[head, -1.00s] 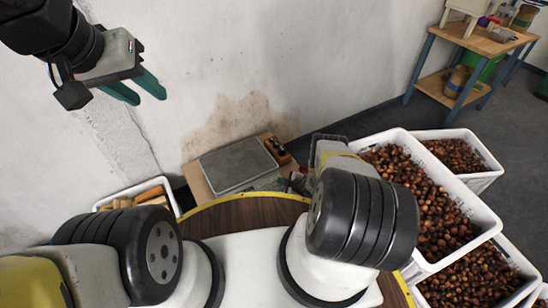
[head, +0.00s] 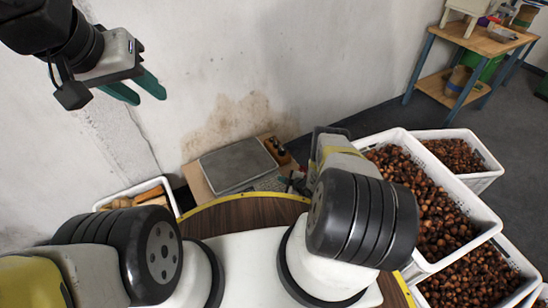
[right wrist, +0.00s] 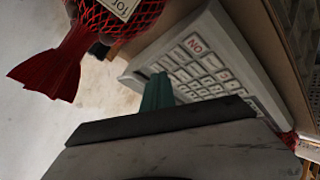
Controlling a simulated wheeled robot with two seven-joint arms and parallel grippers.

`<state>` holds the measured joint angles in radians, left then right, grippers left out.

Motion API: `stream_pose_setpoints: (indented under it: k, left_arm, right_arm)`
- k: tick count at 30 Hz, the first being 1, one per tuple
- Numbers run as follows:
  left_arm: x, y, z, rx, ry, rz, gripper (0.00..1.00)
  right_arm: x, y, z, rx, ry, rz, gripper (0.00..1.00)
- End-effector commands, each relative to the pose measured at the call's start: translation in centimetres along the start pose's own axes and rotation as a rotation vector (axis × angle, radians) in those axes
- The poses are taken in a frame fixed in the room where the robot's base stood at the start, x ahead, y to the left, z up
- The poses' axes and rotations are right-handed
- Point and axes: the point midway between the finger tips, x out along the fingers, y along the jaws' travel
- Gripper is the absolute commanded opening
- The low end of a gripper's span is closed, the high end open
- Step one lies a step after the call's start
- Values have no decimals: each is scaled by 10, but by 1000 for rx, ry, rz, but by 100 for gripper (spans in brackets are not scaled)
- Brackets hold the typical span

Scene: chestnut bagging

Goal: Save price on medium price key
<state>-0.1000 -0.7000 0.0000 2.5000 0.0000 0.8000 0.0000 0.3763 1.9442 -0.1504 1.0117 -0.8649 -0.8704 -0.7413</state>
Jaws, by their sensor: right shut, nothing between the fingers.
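The scale (head: 237,165) stands by the wall in the head view, with a flat grey plate and a keypad (head: 270,184) at its near right corner. I cannot read which key is the medium price key. My right gripper (right wrist: 157,92) is shut and empty, its green fingertips over the keypad's left edge; I cannot tell whether they touch it. My arm mostly hides it in the head view. My left gripper (head: 137,90) is open and empty, high at left.
A red mesh bag (right wrist: 98,30) with a pale label hangs near the keypad in the right wrist view. White crates of chestnuts (head: 455,210) stand at right. A smaller crate (head: 168,186) is left of the scale. A workbench (head: 480,40) stands at far right.

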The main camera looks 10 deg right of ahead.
Motion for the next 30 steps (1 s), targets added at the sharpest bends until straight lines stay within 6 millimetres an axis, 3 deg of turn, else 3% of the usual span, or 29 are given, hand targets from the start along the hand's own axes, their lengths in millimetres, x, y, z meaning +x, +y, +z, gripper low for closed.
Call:
stream_pose_setpoints:
  k: [18,30]
  left_arm:
    - [0,0,0,0,0,0,36]
    - [0,0,0,0,0,0,36]
  right_arm:
    - [-38,21,-21,0,1,0,0]
    - [-40,21,-21,0,0,0,0]
